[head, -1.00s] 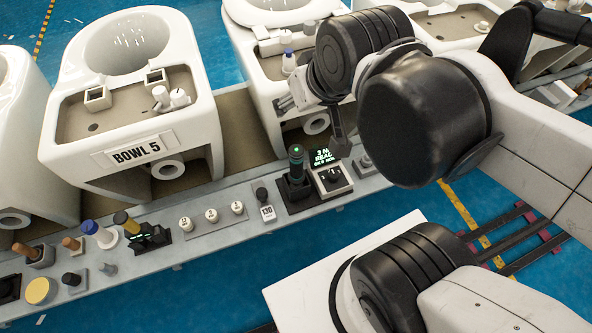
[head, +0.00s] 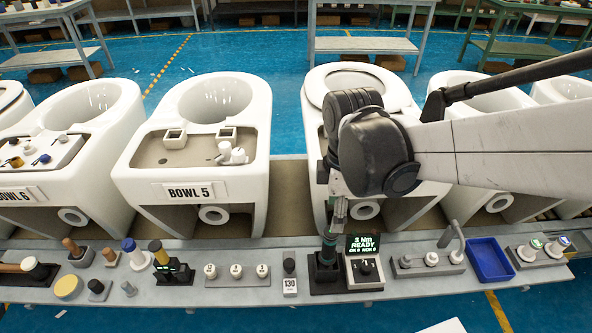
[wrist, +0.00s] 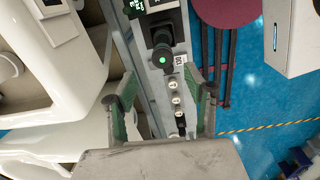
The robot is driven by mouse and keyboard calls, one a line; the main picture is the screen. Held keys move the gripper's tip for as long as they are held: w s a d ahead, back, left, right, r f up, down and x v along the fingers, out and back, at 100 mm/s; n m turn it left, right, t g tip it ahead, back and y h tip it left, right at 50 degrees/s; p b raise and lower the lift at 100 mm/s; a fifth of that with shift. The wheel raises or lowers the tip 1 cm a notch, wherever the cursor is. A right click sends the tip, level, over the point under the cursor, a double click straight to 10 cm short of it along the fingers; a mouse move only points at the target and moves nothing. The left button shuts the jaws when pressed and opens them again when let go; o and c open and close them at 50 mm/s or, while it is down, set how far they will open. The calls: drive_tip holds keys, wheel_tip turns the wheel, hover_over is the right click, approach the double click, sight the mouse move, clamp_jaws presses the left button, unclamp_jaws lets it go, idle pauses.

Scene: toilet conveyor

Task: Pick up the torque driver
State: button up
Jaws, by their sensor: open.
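The torque driver (head: 328,248) stands upright in a black holder on the rail shelf, beside a small box with a green-lit display reading "3 Nm READY". In the wrist view the driver (wrist: 162,57) shows end-on, with a green light on its round top. My gripper (head: 338,207) is just above the driver in the head view, partly hidden by my wrist. In the wrist view my gripper (wrist: 165,98) is open, its green-padded fingers apart and nothing between them. The driver appears just beyond the fingertips, roughly centred; the exact gap cannot be told.
White toilet bowls stand behind the shelf, one labelled BOWL 5 (head: 192,192). The display box (head: 365,270) adjoins the driver's holder on its right. A blue tray (head: 489,260) is farther right.

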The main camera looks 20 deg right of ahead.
sight(332, 234)
drive_tip(key=shift+f+n, duration=0.4)
drive_tip(key=shift+f, duration=0.15)
wheel_tip(332, 234, down, 8)
drive_tip(key=b, duration=0.2)
drive_tip(key=shift+b, duration=0.4)
drive_tip(key=shift+a+f+b, duration=0.2)
drive_tip(key=shift+f+b, duration=0.85)
drive_tip(key=shift+f, duration=1.5)
clamp_jaws()
